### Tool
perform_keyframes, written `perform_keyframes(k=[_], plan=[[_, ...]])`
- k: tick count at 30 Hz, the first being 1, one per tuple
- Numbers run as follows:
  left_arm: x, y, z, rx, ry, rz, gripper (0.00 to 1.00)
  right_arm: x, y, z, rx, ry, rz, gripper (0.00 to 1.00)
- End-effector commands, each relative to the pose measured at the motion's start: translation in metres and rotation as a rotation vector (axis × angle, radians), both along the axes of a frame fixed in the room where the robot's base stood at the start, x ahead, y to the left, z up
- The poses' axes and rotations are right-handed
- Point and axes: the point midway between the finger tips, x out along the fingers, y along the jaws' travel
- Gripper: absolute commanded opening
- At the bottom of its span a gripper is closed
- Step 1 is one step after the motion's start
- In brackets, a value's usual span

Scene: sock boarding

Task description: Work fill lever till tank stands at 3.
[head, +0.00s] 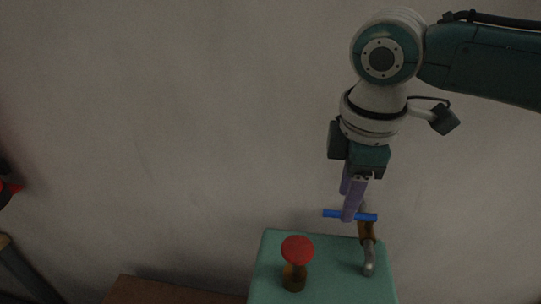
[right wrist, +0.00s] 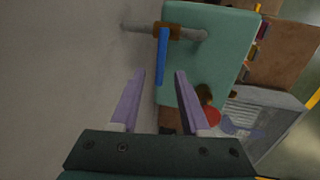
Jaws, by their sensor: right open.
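The fill lever is a blue bar (head: 331,213) on a brown valve body (head: 366,233) with a grey pipe (head: 369,262), at the back right of a teal box (head: 325,280). My right gripper (head: 350,212) points down at the lever, its purple fingers open. In the right wrist view, the free end of the blue lever (right wrist: 162,62) shows between the two fingertips (right wrist: 160,74); I cannot tell whether they touch it. A red knob (head: 297,248) stands on the teal box, left of the valve. No tank level or gauge can be read. My left gripper is not visible.
A plain grey wall (head: 180,130) rises behind the box. A brown surface (head: 165,291) lies to the left of it. In the right wrist view, a grey ribbed container (right wrist: 262,118) stands beyond the red knob, and small coloured items (right wrist: 262,30) line a shelf.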

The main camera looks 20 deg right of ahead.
Motion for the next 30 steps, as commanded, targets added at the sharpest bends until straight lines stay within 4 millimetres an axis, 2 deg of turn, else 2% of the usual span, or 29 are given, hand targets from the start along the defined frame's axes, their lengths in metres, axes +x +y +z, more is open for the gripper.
perform_keyframes(k=[3, 6, 15, 27, 30], plan=[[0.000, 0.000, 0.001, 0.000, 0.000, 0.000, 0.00, 0.002, -0.001, -0.015, 0.001, 0.003, -0.001, 0.46], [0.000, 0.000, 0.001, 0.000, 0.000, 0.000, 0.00, 0.004, -0.002, -0.022, 0.001, 0.000, 0.000, 0.46], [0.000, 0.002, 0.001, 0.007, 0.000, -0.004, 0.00, 0.004, -0.002, -0.025, 0.000, 0.000, 0.000, 0.46], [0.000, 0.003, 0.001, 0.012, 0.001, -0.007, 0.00, 0.004, -0.002, -0.025, 0.001, -0.001, 0.000, 0.02], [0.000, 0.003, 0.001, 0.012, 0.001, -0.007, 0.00, 0.004, -0.002, -0.025, 0.001, -0.001, 0.000, 0.00]])
